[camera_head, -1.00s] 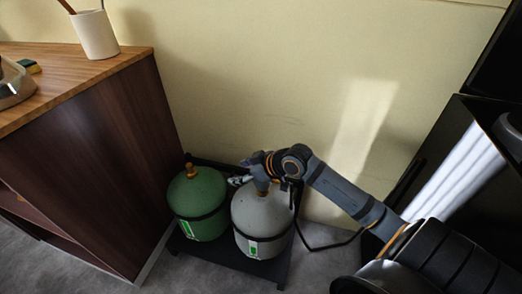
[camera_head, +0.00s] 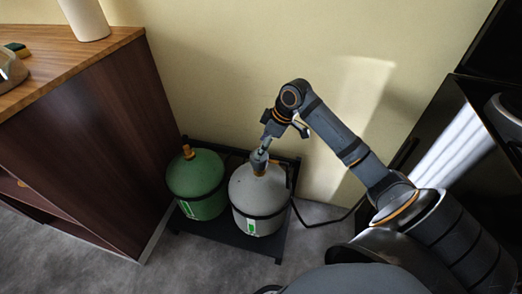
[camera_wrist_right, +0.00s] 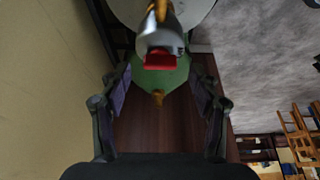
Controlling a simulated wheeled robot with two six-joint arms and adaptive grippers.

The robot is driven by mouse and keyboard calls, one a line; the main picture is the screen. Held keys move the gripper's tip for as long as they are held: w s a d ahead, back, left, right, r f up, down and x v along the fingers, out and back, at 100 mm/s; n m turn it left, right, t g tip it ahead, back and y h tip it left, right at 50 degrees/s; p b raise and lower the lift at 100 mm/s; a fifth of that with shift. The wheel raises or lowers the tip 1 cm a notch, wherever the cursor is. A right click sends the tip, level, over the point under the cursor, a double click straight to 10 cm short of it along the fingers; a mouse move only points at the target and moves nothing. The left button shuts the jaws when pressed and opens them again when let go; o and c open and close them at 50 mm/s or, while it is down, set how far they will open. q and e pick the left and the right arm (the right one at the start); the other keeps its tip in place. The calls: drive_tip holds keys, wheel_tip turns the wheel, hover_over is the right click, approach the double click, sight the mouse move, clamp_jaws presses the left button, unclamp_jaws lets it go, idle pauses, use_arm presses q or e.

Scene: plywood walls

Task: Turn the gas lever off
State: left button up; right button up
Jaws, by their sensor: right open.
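The grey gas tank (camera_head: 258,192) stands on a low black stand, with a valve on top. In the right wrist view the grey metal valve (camera_wrist_right: 160,38) carries a red lever-like part (camera_wrist_right: 160,61). My right gripper (camera_head: 263,151) is above the grey tank, pointing down at the valve. In the right wrist view it is open (camera_wrist_right: 160,78), with the red part between and slightly beyond its fingers. I cannot tell whether a finger touches it. In the head view the gripper hides the red part. My left gripper is not in view.
A green gas tank (camera_head: 196,184) with a brass-coloured top stands left of the grey one, on the same black stand (camera_head: 230,233). A brown wooden cabinet (camera_head: 95,150) is close on the left. The pale wall is behind, and a dark glossy appliance (camera_head: 450,150) is on the right.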

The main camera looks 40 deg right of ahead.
drive_tip(key=shift+x, duration=0.95)
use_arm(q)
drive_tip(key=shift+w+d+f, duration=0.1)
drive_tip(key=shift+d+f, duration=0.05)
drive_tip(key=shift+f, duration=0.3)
use_arm(e)
drive_tip(key=shift+r, duration=0.1)
